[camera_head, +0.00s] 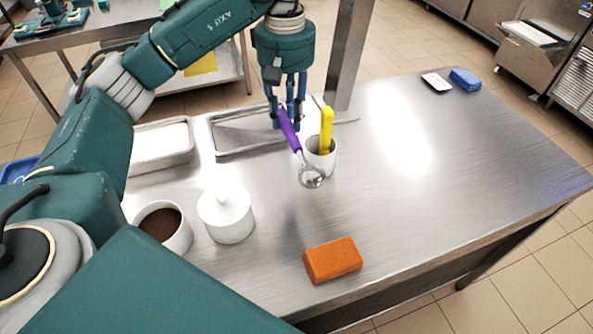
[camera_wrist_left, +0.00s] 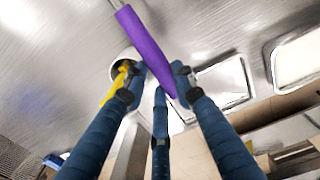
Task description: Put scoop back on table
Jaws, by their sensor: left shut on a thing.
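The scoop (camera_head: 289,129) has a purple handle and a round metal bowl. My left gripper (camera_head: 286,117) is shut on the handle, and the scoop hangs tilted with its bowl down and toward the front. The purple handle (camera_wrist_left: 144,45) also shows in the left wrist view, between the blue fingers (camera_wrist_left: 157,88). The bowl overlaps the white cup in the head view; I cannot tell whether it touches the cup or the table. The steel table (camera_head: 430,160) lies below. My right gripper is not in view.
The white cup (camera_head: 318,160) holds a yellow-handled utensil (camera_head: 326,128). A lidded white pot (camera_head: 226,213), a brown-filled cup (camera_head: 183,236), an orange block (camera_head: 333,260) and metal trays (camera_head: 240,151) stand around. A blue sponge (camera_head: 465,79) lies at the back right. The table's right half is mostly clear.

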